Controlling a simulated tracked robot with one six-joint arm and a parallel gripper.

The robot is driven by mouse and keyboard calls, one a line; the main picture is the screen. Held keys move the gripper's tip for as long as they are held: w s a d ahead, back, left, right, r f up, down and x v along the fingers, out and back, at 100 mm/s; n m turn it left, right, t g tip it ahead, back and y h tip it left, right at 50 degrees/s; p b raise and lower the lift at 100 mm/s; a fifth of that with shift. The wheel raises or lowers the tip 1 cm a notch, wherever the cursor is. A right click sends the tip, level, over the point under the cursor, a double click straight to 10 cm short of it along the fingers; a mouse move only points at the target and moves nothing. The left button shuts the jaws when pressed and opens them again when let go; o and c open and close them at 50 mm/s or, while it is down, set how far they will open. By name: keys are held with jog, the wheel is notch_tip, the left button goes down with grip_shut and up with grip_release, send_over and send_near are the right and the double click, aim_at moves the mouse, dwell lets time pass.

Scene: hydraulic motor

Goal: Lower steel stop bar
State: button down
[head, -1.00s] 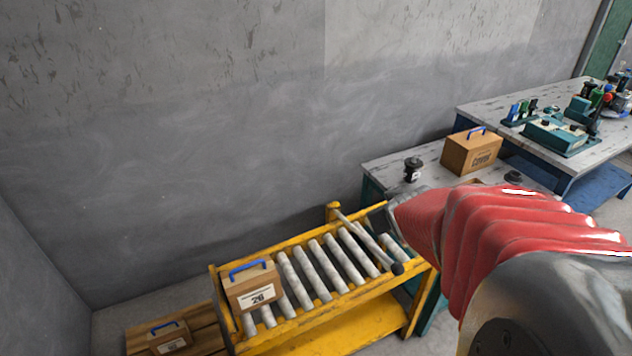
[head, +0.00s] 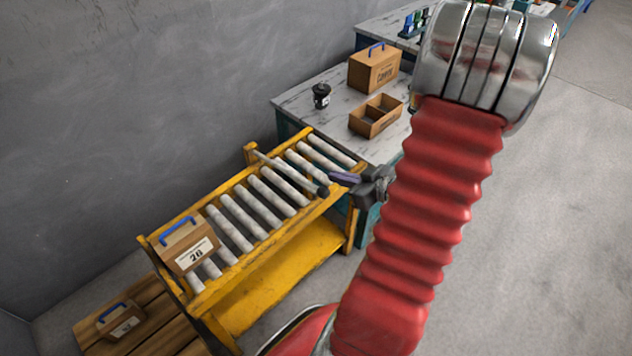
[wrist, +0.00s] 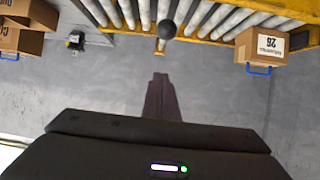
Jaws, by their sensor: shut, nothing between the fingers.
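The steel stop bar (head: 288,171) is a thin grey rod with a black ball knob (head: 323,192) at its near end. It reaches from a yellow post (head: 251,152) at the wall side across the roller conveyor (head: 238,217); its exact tilt is hard to judge. My gripper (head: 334,177) is shut and empty, its dark fingers pointing left close to the knob. In the wrist view the knob (wrist: 167,29) lies ahead of the shut fingertips (wrist: 160,77), with a visible gap in the picture; contact cannot be told.
A carton labelled 26 (head: 187,244) sits at the conveyor's left end. A marble-topped bench (head: 300,98) holds a black fitting (head: 321,95), an open divided box (head: 376,117) and a closed carton (head: 374,70). Another carton (head: 120,318) rests on a wooden pallet. Floor is clear at right.

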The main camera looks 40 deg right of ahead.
dwell(0.4)
send_over(317, 187)
jog(key=w, duration=0.1)
notch_tip(317, 187, down, 5)
jog(key=shift+w+r, duration=0.1)
jog(key=shift+r, duration=0.1)
jog(key=shift+s+f, duration=0.35)
jog(key=shift+f, duration=0.5)
jog(key=shift+s+f, duration=0.2)
jog(key=shift+f, duration=0.8)
jog(key=shift+d, duration=0.1)
